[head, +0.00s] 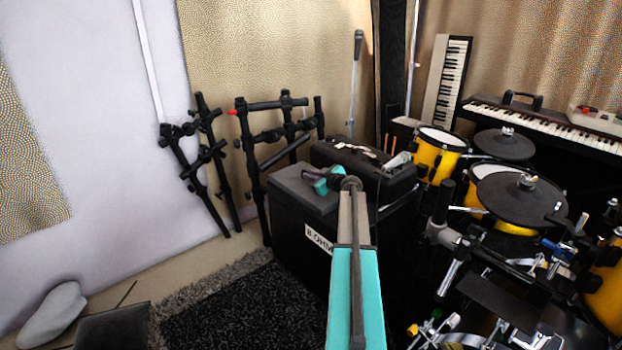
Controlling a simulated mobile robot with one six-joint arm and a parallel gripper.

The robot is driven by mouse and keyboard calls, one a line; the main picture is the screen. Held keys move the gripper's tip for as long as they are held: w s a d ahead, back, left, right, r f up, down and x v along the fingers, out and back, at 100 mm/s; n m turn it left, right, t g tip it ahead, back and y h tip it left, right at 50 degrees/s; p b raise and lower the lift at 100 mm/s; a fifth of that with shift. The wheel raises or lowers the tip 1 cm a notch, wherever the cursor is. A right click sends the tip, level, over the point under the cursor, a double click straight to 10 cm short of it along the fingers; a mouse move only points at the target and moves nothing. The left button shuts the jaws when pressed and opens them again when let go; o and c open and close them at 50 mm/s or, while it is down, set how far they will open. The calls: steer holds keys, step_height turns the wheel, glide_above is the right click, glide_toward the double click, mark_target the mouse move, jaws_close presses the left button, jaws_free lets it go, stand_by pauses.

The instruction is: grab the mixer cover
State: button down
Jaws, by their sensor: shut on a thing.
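A long black case (378,178), which looks like the mixer cover, lies on top of a black box-shaped cabinet at the middle of the head view. My teal and grey arm reaches up from the bottom edge and bends left at the wrist. My gripper (310,177) is small and dark, at the case's left front side, just above the cabinet top. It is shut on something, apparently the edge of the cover. The fingertips are too small and dark to show the contact clearly. My arm hides part of the case's front and the cabinet's right part.
The black cabinet (296,232) has a white label. A yellow drum kit (438,160) with black pads and metal stands crowds the right. Keyboards (545,122) stand behind it. Black rack stands (210,165) lean at the left wall. A dark rug (235,312) covers the front floor.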

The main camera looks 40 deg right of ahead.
steer(key=shift+r, duration=0.75)
step_height(320, 180, up, 2)
steer(key=shift+r+p, duration=0.15)
steer(key=shift+p, duration=0.6)
steer(key=s+a, duration=0.2)
steer(key=s, duration=0.3)
steer(key=s+a+p, duration=0.1)
steer(key=s, duration=0.4)
steer(key=s+a+r+p, duration=0.1)
steer(key=s+a, duration=0.1)
steer(key=s, duration=0.3)
steer(key=shift+a, duration=0.35)
